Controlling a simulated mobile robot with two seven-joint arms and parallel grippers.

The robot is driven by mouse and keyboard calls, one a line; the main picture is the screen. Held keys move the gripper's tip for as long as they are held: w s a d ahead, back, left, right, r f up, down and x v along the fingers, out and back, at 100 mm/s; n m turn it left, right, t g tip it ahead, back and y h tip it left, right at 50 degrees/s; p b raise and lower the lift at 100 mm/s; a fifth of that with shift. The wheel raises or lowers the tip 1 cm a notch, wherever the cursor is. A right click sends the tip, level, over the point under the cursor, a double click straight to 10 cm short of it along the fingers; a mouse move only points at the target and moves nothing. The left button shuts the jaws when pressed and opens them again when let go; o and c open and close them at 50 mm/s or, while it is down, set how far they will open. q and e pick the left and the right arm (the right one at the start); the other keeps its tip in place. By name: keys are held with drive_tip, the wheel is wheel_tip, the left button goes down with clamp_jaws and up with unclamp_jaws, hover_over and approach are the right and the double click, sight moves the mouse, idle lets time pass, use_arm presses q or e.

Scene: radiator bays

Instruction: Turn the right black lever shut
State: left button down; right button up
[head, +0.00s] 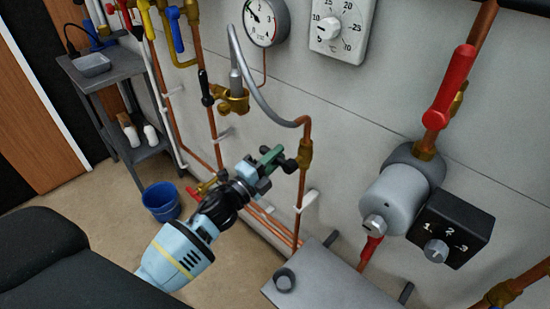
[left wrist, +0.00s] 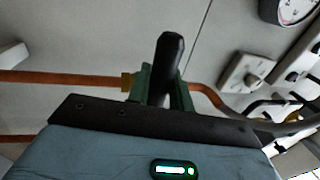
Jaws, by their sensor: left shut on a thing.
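The right black lever (head: 290,166) sits at the brass valve (head: 305,153) on a copper pipe below the grey curved hose. My left gripper (head: 271,164), with green fingers, is shut on this lever. In the left wrist view the black lever (left wrist: 168,60) stands between the green fingers (left wrist: 163,86), with its rounded end beyond them and the copper pipe running crosswise behind. The fingers hide part of the lever and valve. Another black lever (head: 206,88) is upright on a brass valve further left. My right gripper is not in view.
A pressure gauge (head: 265,20) and a white thermostat dial (head: 341,27) are on the wall above. A grey pump (head: 394,198) with a black dial box (head: 451,232) and a red lever (head: 451,87) are at right. A blue bucket (head: 161,201) stands on the floor.

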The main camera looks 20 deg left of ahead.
use_arm(q)
drive_tip(key=shift+r, duration=0.25)
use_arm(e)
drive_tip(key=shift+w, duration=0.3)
use_arm(q)
drive_tip(key=c, duration=1.3)
unclamp_jaws()
drive_tip(key=shift+w+f, duration=0.1)
drive_tip(key=shift+f, duration=0.05)
drive_tip(key=shift+s+a+f, duration=0.15)
drive_tip(key=shift+s+f, duration=0.1)
drive_tip(key=shift+s, duration=0.3)
drive_tip(key=b+v, duration=0.1)
drive_tip(key=v, duration=0.5)
drive_tip(key=shift+s, duration=0.3)
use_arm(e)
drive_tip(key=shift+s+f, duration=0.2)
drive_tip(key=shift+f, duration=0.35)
use_arm(q)
drive_tip(key=shift+a+r, duration=0.1)
drive_tip(key=shift+a, duration=0.05)
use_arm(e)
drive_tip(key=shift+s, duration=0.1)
